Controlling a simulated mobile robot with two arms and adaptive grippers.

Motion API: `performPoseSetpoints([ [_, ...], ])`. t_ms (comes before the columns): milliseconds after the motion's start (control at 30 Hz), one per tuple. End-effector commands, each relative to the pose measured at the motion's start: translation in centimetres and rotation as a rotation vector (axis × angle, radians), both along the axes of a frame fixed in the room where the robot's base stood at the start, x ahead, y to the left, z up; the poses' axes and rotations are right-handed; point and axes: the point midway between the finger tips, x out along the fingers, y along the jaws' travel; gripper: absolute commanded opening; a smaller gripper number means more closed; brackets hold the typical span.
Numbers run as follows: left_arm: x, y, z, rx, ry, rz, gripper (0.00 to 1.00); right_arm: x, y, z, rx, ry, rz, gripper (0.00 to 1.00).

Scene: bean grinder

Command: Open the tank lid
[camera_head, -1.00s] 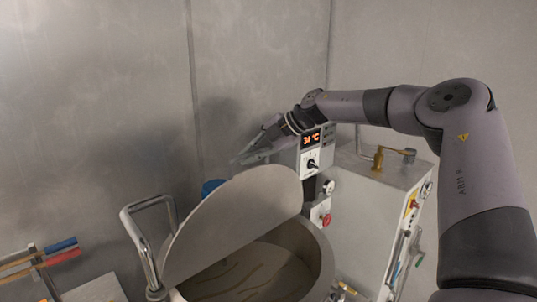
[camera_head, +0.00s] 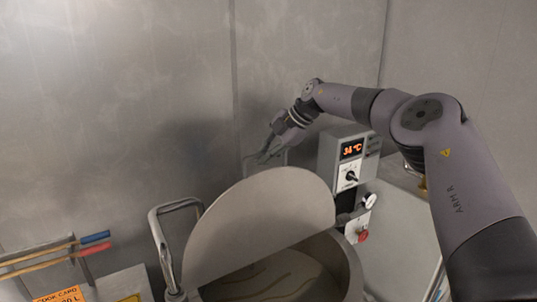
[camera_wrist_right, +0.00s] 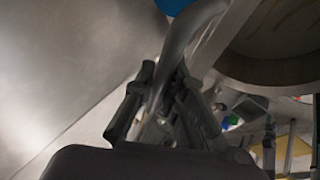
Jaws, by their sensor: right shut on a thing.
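The tank lid (camera_head: 262,222) is a flat grey metal disc, raised and tilted over the round tank (camera_head: 343,262). The tank's mouth is partly uncovered, with a brownish inside showing. My right gripper (camera_head: 268,152) is behind the lid's upper edge, near the wall. In the right wrist view its fingers (camera_wrist_right: 163,100) are shut on a curved metal bar (camera_wrist_right: 187,42), which looks like the lid's handle. My left gripper is not in view.
A control box (camera_head: 350,150) with an orange temperature display stands right of the lid. A bent tubular handle (camera_head: 158,238) rises at the tank's left. Blue and red handled tools (camera_head: 92,243) hang at the lower left. The metal wall is close behind.

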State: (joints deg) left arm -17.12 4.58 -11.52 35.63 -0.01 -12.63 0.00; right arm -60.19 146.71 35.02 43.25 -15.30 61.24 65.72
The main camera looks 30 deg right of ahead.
Motion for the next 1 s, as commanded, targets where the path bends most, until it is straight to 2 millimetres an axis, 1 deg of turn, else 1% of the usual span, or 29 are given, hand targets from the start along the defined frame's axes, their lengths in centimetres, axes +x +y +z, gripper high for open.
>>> performPoseSetpoints([
  [233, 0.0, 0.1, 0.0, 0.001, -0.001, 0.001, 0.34, 0.0, -0.2, -0.1, -0.005, 0.000, -0.004, 0.00],
  [267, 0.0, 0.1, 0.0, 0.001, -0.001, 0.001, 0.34, 0.0, -0.2, -0.1, -0.005, 0.000, -0.004, 0.12],
  [567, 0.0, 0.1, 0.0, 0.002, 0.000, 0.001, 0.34, 0.0, -0.1, 0.0, -0.002, -0.001, -0.002, 0.32],
  [867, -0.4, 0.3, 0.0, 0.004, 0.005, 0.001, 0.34, 0.0, -0.1, 0.0, -0.002, -0.001, -0.001, 0.32],
  [1000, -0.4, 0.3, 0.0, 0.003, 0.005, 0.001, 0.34, -0.4, -0.5, 0.9, -0.002, -0.004, 0.000, 0.32],
])
